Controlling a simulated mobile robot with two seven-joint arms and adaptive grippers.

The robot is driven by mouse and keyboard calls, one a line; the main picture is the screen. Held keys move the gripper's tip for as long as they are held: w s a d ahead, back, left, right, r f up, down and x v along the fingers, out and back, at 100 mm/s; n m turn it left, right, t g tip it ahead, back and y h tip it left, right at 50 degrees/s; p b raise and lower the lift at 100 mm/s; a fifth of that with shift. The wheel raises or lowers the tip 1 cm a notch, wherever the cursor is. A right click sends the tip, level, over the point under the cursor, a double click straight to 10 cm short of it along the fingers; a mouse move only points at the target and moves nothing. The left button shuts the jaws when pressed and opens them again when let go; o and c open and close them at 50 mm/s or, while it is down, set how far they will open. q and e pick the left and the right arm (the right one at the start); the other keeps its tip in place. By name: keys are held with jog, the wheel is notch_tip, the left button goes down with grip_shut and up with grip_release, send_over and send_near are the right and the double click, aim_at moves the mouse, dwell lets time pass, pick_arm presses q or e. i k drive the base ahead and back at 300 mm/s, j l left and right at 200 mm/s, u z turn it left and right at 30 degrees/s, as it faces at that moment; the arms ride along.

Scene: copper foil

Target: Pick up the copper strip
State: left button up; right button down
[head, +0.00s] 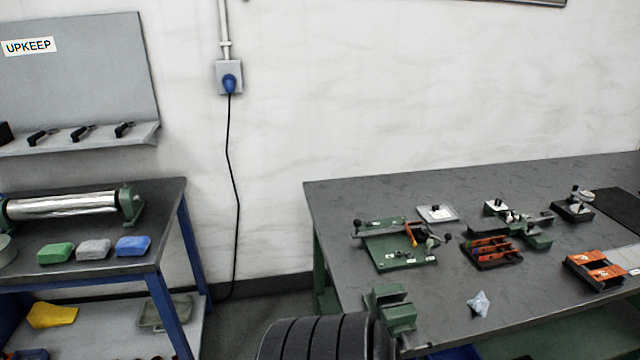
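I cannot make out the copper strip with certainty. A small orange-copper piece (411,235) sits on the green fixture (405,256) on the right bench. An open dark tray (491,262) to its right holds several orange-red pieces, too small to identify. Neither of my grippers shows in the head view, so their state and any hold are unseen.
The right bench (345,200) also carries an orange-topped block (595,268), a green vise (394,309) at its near edge and crumpled foil (479,303). A left bench (170,200) holds a roller (70,205) and coloured blocks. A floor gap separates the benches.

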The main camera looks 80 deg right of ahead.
aim_at(411, 238)
jog(key=i+z, duration=0.25)
jog(key=z, duration=0.2)
jog(key=i+z, duration=0.25)
jog(key=z, duration=0.25)
jog(key=i+j+z, duration=0.1)
jog(key=i+z, duration=0.15)
jog(key=z, duration=0.2)
jog(key=i+j+z, duration=0.2)
jog(key=z, duration=0.25)
jog(key=i+z, duration=0.1)
jog(key=z, duration=0.3)
jog(key=i+j+z, duration=0.1)
jog(key=z, duration=0.3)
jog(key=i+z, duration=0.1)
jog(key=z, duration=0.35)
jog(key=i+j+z, duration=0.1)
jog(key=z, duration=0.3)
jog(key=j+z, duration=0.25)
jog(key=z, duration=0.15)
